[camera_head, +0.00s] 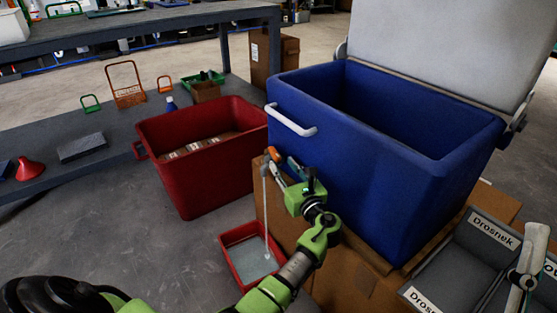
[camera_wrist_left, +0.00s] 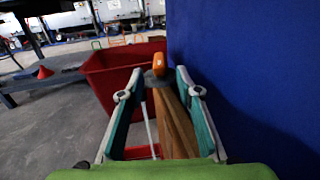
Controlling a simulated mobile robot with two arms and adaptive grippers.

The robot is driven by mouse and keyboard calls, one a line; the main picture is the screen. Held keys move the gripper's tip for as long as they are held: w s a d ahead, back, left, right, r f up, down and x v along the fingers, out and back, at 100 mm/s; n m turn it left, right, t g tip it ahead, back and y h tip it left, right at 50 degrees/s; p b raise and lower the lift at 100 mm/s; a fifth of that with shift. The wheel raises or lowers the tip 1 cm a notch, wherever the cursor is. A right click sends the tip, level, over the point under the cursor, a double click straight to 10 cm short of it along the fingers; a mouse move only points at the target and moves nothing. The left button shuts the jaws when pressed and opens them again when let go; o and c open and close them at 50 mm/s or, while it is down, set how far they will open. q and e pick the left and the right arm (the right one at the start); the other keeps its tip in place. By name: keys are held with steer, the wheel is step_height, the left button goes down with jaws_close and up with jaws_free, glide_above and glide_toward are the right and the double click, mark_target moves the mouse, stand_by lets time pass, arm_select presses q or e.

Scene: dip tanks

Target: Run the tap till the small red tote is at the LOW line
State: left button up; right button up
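The small red tote (camera_head: 231,262) stands on the floor below the blue tank (camera_head: 390,200), with pale liquid inside. A thin white stream (camera_head: 266,215) falls into it from the tap, so the tap is running. I cannot make out the LOW line. The tap's orange handle (camera_wrist_left: 158,64) shows in the left wrist view, just beyond and between my left fingertips. My left gripper (camera_head: 281,165) is at the tap; in its wrist view (camera_wrist_left: 157,80) the teal fingers are apart with a gap between them. A pale jointed part at the lower right may be my right gripper.
A larger red tote (camera_head: 200,185) with items inside stands left of the tank. Brown boxes (camera_head: 345,270) are under the tank, whose grey lid (camera_head: 440,45) is raised. Grey bins labelled Drosnek (camera_head: 495,235) stand at right. A low bench (camera_head: 110,140) holds a red funnel (camera_head: 29,168).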

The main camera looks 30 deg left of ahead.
arm_select(q)
steer(key=v, duration=0.7)
